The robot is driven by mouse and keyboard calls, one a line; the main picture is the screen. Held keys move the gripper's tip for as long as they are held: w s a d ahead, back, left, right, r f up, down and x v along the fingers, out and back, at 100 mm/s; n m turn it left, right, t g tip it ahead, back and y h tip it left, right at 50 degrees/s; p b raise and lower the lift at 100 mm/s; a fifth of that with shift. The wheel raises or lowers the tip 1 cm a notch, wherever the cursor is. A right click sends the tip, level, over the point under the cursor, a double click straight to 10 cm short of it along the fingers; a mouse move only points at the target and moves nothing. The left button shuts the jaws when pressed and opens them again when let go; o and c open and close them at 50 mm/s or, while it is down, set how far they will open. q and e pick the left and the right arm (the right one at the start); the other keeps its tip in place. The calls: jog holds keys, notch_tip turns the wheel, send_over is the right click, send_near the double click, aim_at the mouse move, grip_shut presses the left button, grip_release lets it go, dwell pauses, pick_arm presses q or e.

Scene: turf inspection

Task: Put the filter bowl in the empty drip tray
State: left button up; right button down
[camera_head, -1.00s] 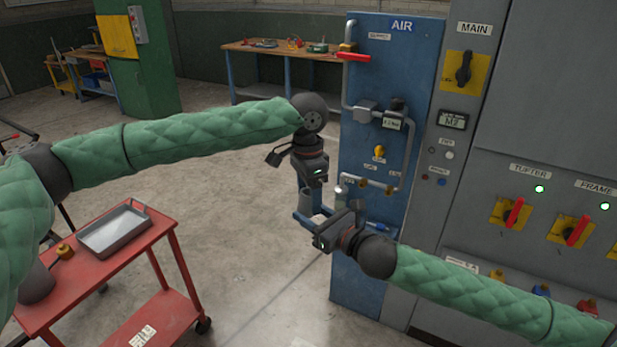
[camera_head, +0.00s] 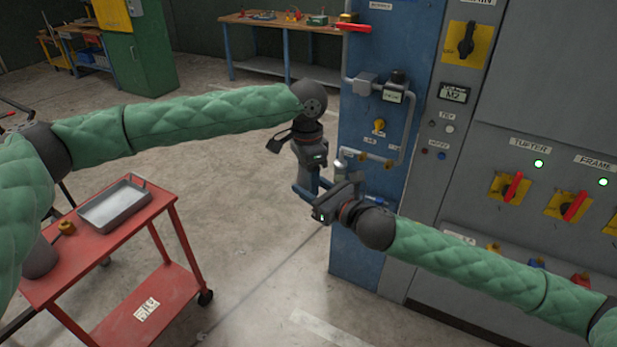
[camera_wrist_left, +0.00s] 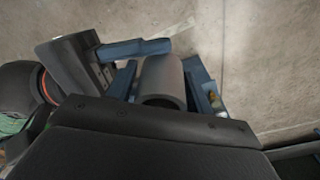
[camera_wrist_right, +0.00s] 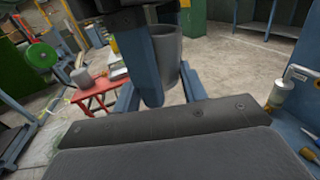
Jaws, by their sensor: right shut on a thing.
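The grey cylindrical filter bowl (camera_wrist_left: 162,82) is between my two grippers. It also shows in the right wrist view (camera_wrist_right: 168,55), but in the head view it is mostly hidden by the fingers. My right gripper (camera_head: 308,193) is shut on the bowl from the side, with its blue fingers around it. My left gripper (camera_head: 306,182) points down from above, its fingers straddling the bowl and apparently open; a gap shows beside one finger in the left wrist view. The grey rectangular drip tray (camera_head: 143,203) is empty on the red cart at left.
A small brass-coloured part (camera_head: 67,228) sits beside the tray on the red cart (camera_head: 95,250). The blue air panel (camera_head: 355,235) with pipes stands just behind the grippers. Grey switch cabinets (camera_head: 560,90) are at right. Open floor lies between cart and panel.

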pick_arm(q)
jog(key=shift+o, duration=1.2)
jog(key=shift+r, duration=0.15)
notch_tip(320, 180, up, 12)
jog(key=w+a+f+n, duration=0.4)
jog(key=w+a+f, duration=0.1)
jog(key=w+f, duration=0.2)
notch_tip(320, 180, down, 11)
jog(key=shift+s+d+f, duration=0.2)
jog(key=shift+s+d, duration=0.05)
jog(key=shift+s, duration=0.15)
pick_arm(e)
jog(key=w+a+f+n+g+y, duration=0.4)
jog(key=w+f+g, duration=0.1)
jog(key=f, duration=0.3)
jog(key=shift+w+a+n+g, duration=0.15)
jog(key=shift+w+n+g, duration=0.15)
jog(key=shift+w, duration=0.45)
